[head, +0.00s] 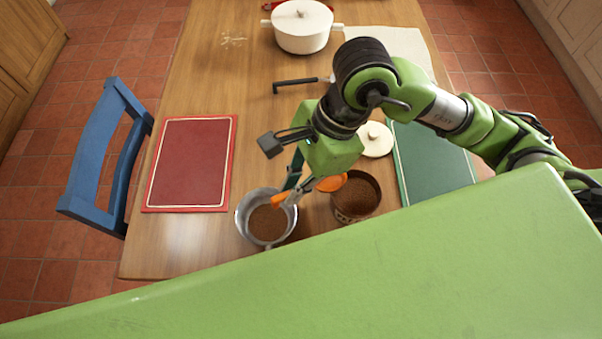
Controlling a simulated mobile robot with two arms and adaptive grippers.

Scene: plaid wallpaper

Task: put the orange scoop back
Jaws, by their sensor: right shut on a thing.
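My right gripper (291,184) reaches in from the right and is shut on the orange scoop (331,184). The scoop's handle end shows at the fingertips, over the metal pot, and its orange bowl points right toward the brown canister. The scoop is partly hidden by the gripper. The grey metal pot (240,216) holds brown grounds or powder. The brown canister (357,214) to its right is open and also holds brown stuff. A round cream lid (376,141) lies behind the canister, partly beside my arm. My left gripper is out of view.
A red board (188,165) lies left on the wooden table (170,245), a green board (437,165) right. A white pot (302,28) stands at the back on the table. A black-handled tool (294,82) lies before it. A blue chair (98,160) stands left.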

